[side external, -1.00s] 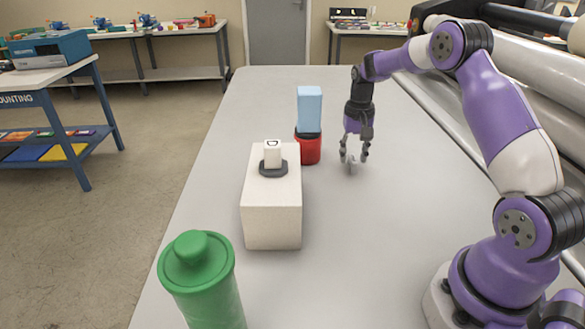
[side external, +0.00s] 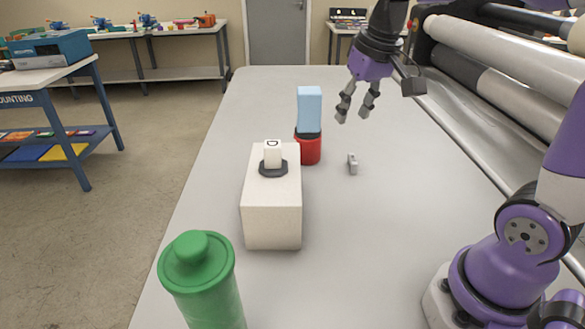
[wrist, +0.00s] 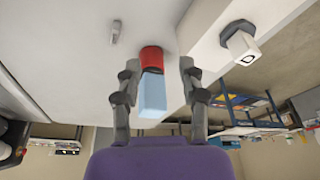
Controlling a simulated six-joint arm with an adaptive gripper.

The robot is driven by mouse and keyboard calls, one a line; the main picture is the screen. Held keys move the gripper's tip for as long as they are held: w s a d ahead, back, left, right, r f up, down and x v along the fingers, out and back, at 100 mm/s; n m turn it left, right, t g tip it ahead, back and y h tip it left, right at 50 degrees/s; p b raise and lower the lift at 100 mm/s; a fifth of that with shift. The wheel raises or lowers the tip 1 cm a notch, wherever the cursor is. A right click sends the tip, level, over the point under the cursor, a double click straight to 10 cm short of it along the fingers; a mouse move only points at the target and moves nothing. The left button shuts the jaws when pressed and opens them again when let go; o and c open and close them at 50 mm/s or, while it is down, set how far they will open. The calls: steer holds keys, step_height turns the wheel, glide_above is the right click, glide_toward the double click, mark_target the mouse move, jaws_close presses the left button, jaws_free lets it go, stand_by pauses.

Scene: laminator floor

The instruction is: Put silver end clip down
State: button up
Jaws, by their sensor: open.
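The silver end clip (side external: 352,163) lies on the grey table, to the right of the red holder, with nothing touching it. It also shows small near the top left of the wrist view (wrist: 115,31). My gripper (side external: 353,116) is open and empty, raised above the table, up and away from the clip. In the wrist view its two fingers (wrist: 158,78) stand apart, with the red and blue items seen between them in the background.
A light blue block (side external: 309,108) stands in a red holder (side external: 308,148). A white box (side external: 272,212) carries a white piece marked D (side external: 272,152) on a dark base. A green canister (side external: 203,280) stands at the front left. The table's right middle is clear.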

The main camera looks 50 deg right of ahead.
steer(key=s+a+f+n+t, duration=0.2)
steer(key=s+a+n, duration=0.1)
steer(key=s+a, duration=0.3)
steer(key=shift+s+a+f+n+y, duration=0.15)
steer(key=shift+s+a+n+y, duration=0.2)
steer(key=shift+s, duration=0.75)
steer(key=shift+o, duration=0.5)
steer(key=shift+s+f, duration=0.3)
